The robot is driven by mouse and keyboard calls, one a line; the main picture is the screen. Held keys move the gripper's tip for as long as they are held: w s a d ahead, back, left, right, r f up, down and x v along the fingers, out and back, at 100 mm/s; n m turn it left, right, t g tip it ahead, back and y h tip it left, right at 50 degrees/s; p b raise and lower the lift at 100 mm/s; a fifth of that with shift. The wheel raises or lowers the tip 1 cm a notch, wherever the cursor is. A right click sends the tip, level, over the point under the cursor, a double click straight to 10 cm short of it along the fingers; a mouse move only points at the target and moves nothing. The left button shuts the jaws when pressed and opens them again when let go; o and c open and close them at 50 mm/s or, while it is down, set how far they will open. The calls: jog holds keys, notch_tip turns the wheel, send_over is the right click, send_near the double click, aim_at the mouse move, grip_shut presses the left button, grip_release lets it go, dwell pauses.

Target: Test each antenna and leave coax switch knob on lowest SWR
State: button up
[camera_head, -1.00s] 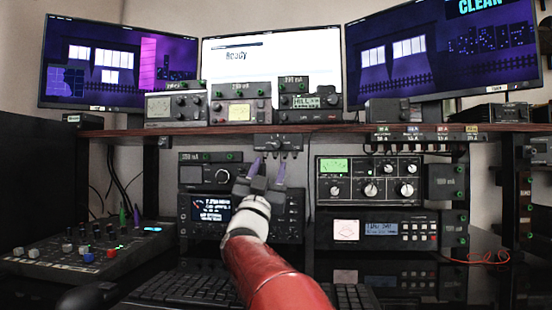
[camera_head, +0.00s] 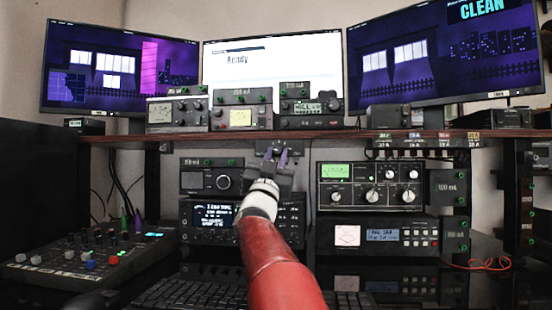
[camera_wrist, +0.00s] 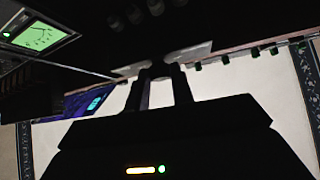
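The coax switch (camera_head: 262,147) is a small dark box under the shelf's front edge, partly hidden by my gripper. The knob's pointer direction cannot be made out. A meter with a yellow face (camera_head: 240,118) stands on the shelf. A tuner (camera_head: 370,185) with a green meter and several knobs stands at right below.
The wooden shelf (camera_head: 350,136) runs just above the gripper. A radio with a large dial (camera_head: 222,182) and a lit-screen radio (camera_head: 212,216) sit close behind my arm. A mixer (camera_head: 85,255) is at left. The middle monitor (camera_head: 270,65) reads "Ready".

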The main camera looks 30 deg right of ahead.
jog(key=c, duration=0.3)
jog(key=shift+m+g+h+p, duration=0.3)
jog(key=shift+m, duration=0.3)
jog(key=m+g+h+p, duration=0.1)
jog(key=m+g, duration=0.1)
jog(key=m+g+h+p, duration=0.1)
jog(key=m+g, duration=0.1)
jog(key=m+g+h+p, duration=0.1)
jog(key=m, duration=0.1)
jog(key=shift+w+a+r+m+g+p, duration=0.2)
jog(key=shift+a+r+m+g+p, duration=0.1)
jog(key=shift+r+m+g, duration=0.1)
jog(key=m+g+p, duration=0.4)
jog(key=m+g, duration=0.1)
jog(key=m, duration=0.1)
jog(key=shift+w+a, duration=0.1)
jog(key=shift+a, duration=0.05)
jog(key=shift+f+m+g, duration=0.1)
jog(key=shift+m+g, duration=0.2)
jog(key=o, duration=1)
